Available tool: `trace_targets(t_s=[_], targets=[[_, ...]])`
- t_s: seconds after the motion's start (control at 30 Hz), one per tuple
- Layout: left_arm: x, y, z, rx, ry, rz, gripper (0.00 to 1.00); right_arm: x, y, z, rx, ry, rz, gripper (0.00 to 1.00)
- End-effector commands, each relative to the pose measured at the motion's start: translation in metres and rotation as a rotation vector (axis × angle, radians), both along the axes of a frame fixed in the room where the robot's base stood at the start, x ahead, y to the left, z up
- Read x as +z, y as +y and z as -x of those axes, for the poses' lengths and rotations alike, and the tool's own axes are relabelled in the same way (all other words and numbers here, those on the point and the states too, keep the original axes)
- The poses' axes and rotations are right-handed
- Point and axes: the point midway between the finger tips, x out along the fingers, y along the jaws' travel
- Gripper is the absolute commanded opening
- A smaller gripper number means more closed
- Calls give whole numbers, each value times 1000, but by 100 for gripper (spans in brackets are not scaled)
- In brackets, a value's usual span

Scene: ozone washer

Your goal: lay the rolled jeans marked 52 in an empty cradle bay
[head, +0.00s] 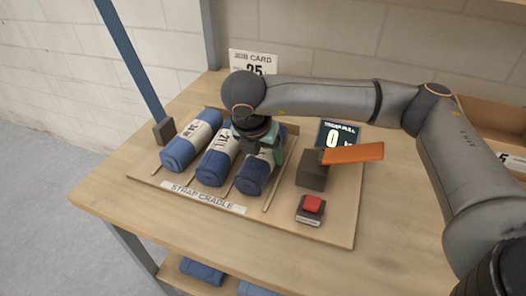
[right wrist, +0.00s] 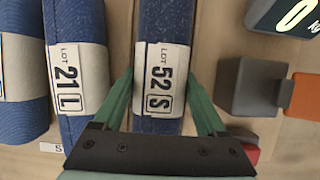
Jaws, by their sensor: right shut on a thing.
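The rolled jeans marked 52 S (right wrist: 165,80) are blue with a pale band. In the head view they are the right-hand roll (head: 252,178) in the strap cradle (head: 205,196), and they seem to lie in its right bay. My right gripper (head: 262,146) is over this roll from above, its green fingers (right wrist: 160,92) on both sides of the band, shut on it. The roll marked 21 L (right wrist: 78,85) lies in the bay to the left, and another roll (head: 190,142) lies in the leftmost bay. My left gripper is not in view.
Right of the cradle stand a dark block with an orange lever (head: 352,153), a red button (head: 312,204) and a display reading 0 (head: 335,137). A job card (head: 253,62) stands behind. A blue post (head: 135,65) rises at left. More rolls (head: 202,271) lie on a lower shelf.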

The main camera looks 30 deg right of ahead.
Motion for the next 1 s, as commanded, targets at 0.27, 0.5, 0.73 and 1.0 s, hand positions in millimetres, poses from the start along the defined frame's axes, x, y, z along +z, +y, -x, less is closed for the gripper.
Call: trace_targets(t_s=[0.27,0.5,0.73,1.0], targets=[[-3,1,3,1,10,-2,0,0,0,0,0,0,0,90],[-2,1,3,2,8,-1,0,0,0,0,0,1,1,100],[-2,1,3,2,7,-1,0,10,3,2,1,0,0,100],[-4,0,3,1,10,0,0,60,20,16,3,-4,-1,100]])
